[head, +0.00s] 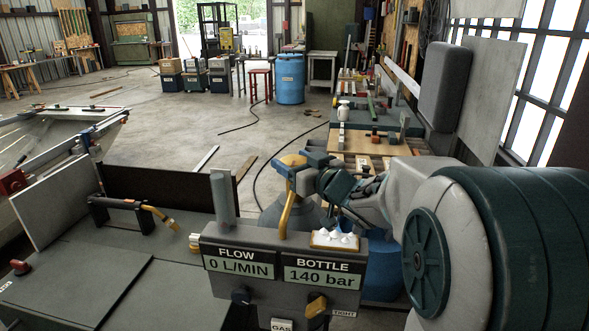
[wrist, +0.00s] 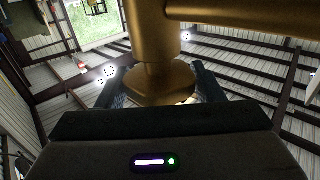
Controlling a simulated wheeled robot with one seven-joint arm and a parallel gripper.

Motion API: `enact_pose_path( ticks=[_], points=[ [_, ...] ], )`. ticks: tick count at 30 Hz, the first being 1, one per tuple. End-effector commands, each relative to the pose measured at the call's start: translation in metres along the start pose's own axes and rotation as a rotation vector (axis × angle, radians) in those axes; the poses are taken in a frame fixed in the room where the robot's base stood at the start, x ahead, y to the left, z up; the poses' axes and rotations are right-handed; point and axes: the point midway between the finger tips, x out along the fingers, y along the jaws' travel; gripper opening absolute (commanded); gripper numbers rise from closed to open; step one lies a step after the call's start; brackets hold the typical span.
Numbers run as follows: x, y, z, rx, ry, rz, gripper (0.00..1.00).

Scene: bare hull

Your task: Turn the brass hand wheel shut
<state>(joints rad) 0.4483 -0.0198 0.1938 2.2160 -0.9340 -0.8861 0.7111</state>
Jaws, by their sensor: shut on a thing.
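The brass hand wheel (head: 293,160) sits at the top of a grey-green gas bottle (head: 272,216) behind the panel in the head view. My gripper (head: 304,164) reaches in from the right and is shut on the wheel. In the wrist view, a broad brass piece (wrist: 160,95) sits between the two dark fingers of my gripper (wrist: 160,84), below a thick brass stem. The exact finger contact is partly hidden. The panel (head: 225,288) in front reads FLOW 0 L/MIN and BOTTLE 140 bar.
A curved brass tube (head: 287,214) runs down from the wheel to the panel. A small brass knob (head: 316,305) is on the panel front near a TIGHT label. A blue drum (head: 382,268) stands below my arm. A grey bench (head: 70,270) fills the front left. Open floor lies beyond.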

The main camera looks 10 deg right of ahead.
Motion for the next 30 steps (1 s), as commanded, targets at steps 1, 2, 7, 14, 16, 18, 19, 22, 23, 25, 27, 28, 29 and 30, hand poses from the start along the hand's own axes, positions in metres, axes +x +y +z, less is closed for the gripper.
enact_pose_path(
  ticks=[1,2,7,14,16,18,19,22,23,25,27,28,29,30],
  points=[
    [0.000,-0.001,0.001,-0.002,0.002,0.016,0.38],
    [0.000,-0.001,0.001,-0.001,0.001,0.024,0.38],
    [-0.001,-0.001,0.000,0.002,-0.001,0.042,0.38],
    [-0.001,0.000,0.000,0.002,-0.001,0.041,0.67],
    [-0.001,0.000,0.000,0.002,-0.001,0.041,0.83],
    [-0.001,0.000,0.000,0.002,-0.001,0.041,0.83],
    [-0.001,0.000,0.000,0.002,-0.001,0.041,0.83],
    [-0.001,0.000,0.000,0.002,-0.001,0.041,0.83],
    [-0.001,0.000,0.000,0.002,-0.001,0.041,0.83],
    [-0.001,0.000,-0.002,0.002,0.000,0.040,0.83],
    [0.000,-0.001,-0.006,0.000,0.001,0.040,0.83],
    [0.000,-0.001,-0.010,-0.001,0.002,0.040,0.83],
    [0.000,-0.001,-0.014,-0.001,0.002,0.039,0.83],
    [0.000,-0.001,-0.020,-0.002,0.003,0.039,0.83]
  ],
)
